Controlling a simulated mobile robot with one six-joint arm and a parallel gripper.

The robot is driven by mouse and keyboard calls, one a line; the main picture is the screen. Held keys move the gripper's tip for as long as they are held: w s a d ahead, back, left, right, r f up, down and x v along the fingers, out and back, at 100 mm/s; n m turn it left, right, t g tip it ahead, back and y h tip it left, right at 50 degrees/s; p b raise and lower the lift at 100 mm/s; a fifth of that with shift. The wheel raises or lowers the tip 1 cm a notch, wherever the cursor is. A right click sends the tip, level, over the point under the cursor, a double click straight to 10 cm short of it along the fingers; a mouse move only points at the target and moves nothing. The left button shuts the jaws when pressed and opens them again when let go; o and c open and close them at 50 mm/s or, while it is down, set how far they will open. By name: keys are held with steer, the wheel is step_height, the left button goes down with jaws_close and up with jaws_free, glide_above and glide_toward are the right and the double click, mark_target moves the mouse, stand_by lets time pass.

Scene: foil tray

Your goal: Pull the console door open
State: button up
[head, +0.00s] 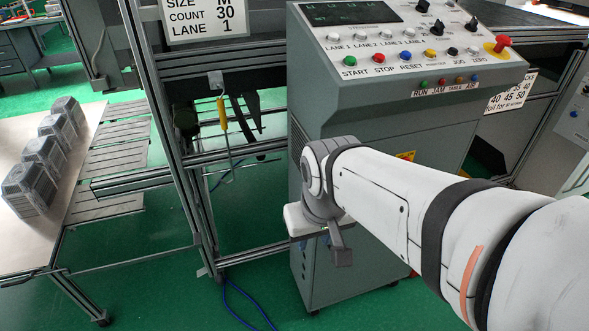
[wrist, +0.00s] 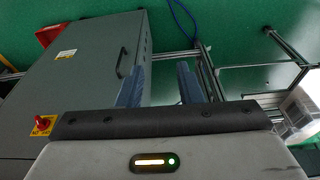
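The grey console (head: 400,88) stands in the middle of the head view, its lower front largely hidden behind my arm. In the wrist view its grey door (wrist: 80,75) looks flush and closed. A black bar handle (wrist: 121,63) is on the door near its right edge. My gripper (wrist: 160,84) is open, with two blue-grey fingers apart and nothing seen between them. The handle lies just left of the left finger, outside the gap; contact cannot be told. In the head view my gripper (head: 325,243) is in front of the console, its fingers partly hidden.
A metal frame (head: 190,180) with a hanging yellow-handled tool (head: 222,115) stands left of the console. A table (head: 75,165) with several dark foil trays (head: 35,180) is at far left. A blue cable (head: 240,300) lies on the clear green floor. A red knob (head: 502,43) tops the console.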

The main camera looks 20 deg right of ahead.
steer(key=shift+m+t+h, duration=0.3)
steer(key=shift+m+t, duration=0.6)
steer(key=w+d+f+b, duration=0.5)
steer(key=w+f, duration=0.1)
steer(key=f, duration=0.3)
steer(key=w+d+f+b, duration=0.5)
steer(key=w+f, duration=0.2)
steer(key=f, duration=0.3)
steer(key=w+d+f+b, duration=0.5)
steer(key=w+f, duration=0.1)
steer(key=f, duration=0.4)
steer(key=shift+w+d+b, duration=0.3)
steer(key=shift+b, duration=0.1)
steer(key=shift+w+f, duration=0.3)
steer(key=shift+f, duration=0.25)
steer(key=shift+c, duration=0.5)
jaws_close()
